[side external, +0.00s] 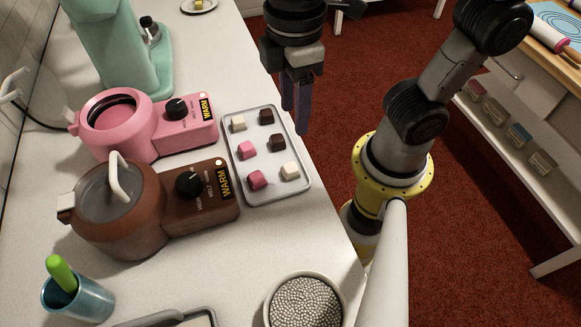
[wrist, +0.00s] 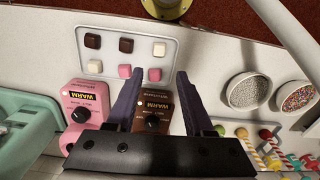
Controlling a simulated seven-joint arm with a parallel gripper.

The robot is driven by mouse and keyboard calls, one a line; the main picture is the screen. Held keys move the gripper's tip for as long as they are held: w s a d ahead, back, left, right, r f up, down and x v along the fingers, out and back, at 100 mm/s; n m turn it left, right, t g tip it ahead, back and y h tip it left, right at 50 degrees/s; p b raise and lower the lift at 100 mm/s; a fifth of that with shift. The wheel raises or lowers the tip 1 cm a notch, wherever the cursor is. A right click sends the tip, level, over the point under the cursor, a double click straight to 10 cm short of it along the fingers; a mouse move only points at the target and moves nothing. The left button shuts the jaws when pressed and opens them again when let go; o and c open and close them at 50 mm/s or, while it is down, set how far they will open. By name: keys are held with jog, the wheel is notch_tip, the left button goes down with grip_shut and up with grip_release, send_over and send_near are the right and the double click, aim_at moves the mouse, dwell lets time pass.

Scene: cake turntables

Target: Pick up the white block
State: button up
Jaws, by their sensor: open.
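Two white blocks sit on a shallow grey tray (side external: 259,191). One white block (side external: 238,123) is at the tray's far left corner, and the other white block (side external: 290,171) is at the near right corner. In the wrist view they are at the lower left (wrist: 95,66) and upper right (wrist: 159,49) of the tray (wrist: 109,31). My gripper (side external: 296,122) is open and empty, pointing down beside the tray's far right edge in the side view. In the wrist view its fingers (wrist: 159,77) spread apart below the tray's right end.
The tray also holds two pink blocks (side external: 247,150) and two dark brown blocks (side external: 266,116). A pink warmer (side external: 140,125) and a brown warmer (side external: 150,215) stand left of the tray. A bowl of silver beads (side external: 305,302) stands at the near counter edge.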

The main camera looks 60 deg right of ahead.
send_over(290, 173)
jog(key=f, duration=0.8)
jog(key=shift+s+d+f, duration=0.1)
jog(key=shift+s+f, duration=0.2)
jog(key=shift+f, duration=0.05)
jog(key=f, duration=0.5)
jog(key=shift+w, duration=0.25)
grip_shut()
